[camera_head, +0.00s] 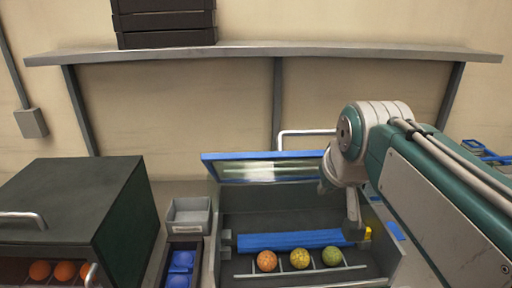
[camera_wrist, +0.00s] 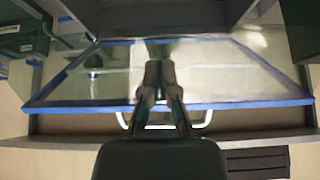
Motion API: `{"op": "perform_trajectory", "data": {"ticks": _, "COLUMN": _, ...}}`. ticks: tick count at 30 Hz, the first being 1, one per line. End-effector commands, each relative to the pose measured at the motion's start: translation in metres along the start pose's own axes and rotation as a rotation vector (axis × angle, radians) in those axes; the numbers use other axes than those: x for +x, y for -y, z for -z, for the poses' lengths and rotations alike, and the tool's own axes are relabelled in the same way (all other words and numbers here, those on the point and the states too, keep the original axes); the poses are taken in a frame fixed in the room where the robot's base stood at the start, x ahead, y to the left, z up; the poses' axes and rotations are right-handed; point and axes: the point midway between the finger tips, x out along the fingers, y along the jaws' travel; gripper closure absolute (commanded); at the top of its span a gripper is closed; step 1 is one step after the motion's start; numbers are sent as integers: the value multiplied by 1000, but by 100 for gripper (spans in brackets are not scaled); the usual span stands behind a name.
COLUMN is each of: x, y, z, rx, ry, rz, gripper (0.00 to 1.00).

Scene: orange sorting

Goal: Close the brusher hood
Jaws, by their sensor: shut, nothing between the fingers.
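The brusher hood (camera_head: 212,172) is a clear panel in a blue frame. It stands raised and open at the back of the brusher in the head view. Its pale handle (camera_head: 303,132) sticks up at its far edge. In the wrist view the hood (camera_wrist: 100,92) spans the picture, with its handle (camera_wrist: 203,121) partly behind my fingers. My gripper (camera_wrist: 158,66) is shut and empty, its fingers drawn together in front of the panel. Contact with the hood cannot be told. In the head view my gripper is largely hidden by my arm, at the hood's right end.
Inside the brusher a blue roller (camera_head: 290,240) lies behind several orange to green fruits (camera_head: 300,258). A dark box (camera_head: 100,195) with oranges stands at left. A grey bin (camera_head: 188,215) is between them. A shelf (camera_head: 250,50) with black crates (camera_head: 165,22) is on the wall.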

Motion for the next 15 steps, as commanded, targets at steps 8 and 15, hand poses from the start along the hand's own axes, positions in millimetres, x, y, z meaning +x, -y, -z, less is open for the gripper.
{"op": "perform_trajectory", "data": {"ticks": 8, "x": 18, "y": 0, "z": -116, "rx": 0, "ry": 64, "rz": 0, "gripper": 100}}
{"op": "perform_trajectory", "data": {"ticks": 15, "x": 34, "y": 0, "z": -176, "rx": 0, "ry": 99, "rz": 0, "gripper": 100}}
